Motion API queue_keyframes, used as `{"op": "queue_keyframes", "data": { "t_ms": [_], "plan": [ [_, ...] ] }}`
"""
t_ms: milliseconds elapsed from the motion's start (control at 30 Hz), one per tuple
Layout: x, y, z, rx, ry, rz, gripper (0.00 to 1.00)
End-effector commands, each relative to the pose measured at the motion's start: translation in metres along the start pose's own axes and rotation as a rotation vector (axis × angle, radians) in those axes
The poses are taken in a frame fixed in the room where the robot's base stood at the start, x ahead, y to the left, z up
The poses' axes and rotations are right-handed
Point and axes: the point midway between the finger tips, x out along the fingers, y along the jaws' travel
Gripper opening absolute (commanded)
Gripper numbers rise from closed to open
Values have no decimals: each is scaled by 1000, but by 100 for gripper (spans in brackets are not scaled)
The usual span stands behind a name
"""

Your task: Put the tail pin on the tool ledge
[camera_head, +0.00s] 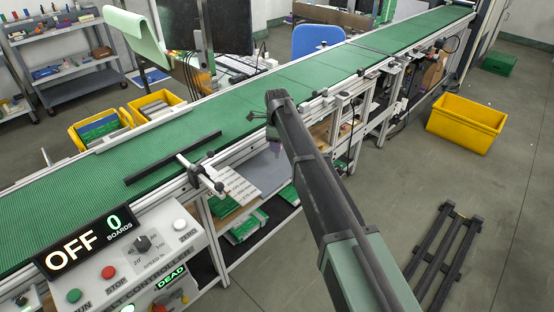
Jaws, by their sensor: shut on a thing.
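My arm reaches up from the bottom right, and its dark wrist end is over the near edge of the green conveyor. My gripper (272,136) hangs below the wrist, small and partly hidden by the arm. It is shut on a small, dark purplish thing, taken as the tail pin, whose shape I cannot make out. The gripper is in front of the conveyor's near rail, above a grey surface (264,172) under the belt. I cannot tell for sure which surface is the tool ledge.
The conveyor (60,205) runs from lower left to upper right, with a black bar (172,159) across it. A control box (140,262) stands front left, its display reading OFF and 0 boards. A yellow crate (466,122) and a black frame (443,255) are on the right floor.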

Motion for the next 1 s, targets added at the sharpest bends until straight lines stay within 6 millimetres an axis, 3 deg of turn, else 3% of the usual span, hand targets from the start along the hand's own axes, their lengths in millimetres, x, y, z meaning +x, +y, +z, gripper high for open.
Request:
{"op": "queue_keyframes", "data": {
  "t_ms": [33, 167, 533, 567, 700, 1000],
  "plan": [
    [17, 0, 0, 0, 0, 0, 0],
    [42, 0, 0, 0, 0, 0, 0],
    [42, 0, 0, 0, 0, 0, 0],
    [40, 0, 0, 0, 0, 0, 36],
    [40, 0, 0, 0, 0, 0, 58],
    [38, 0, 0, 0, 0, 0, 59]
  ]
}}
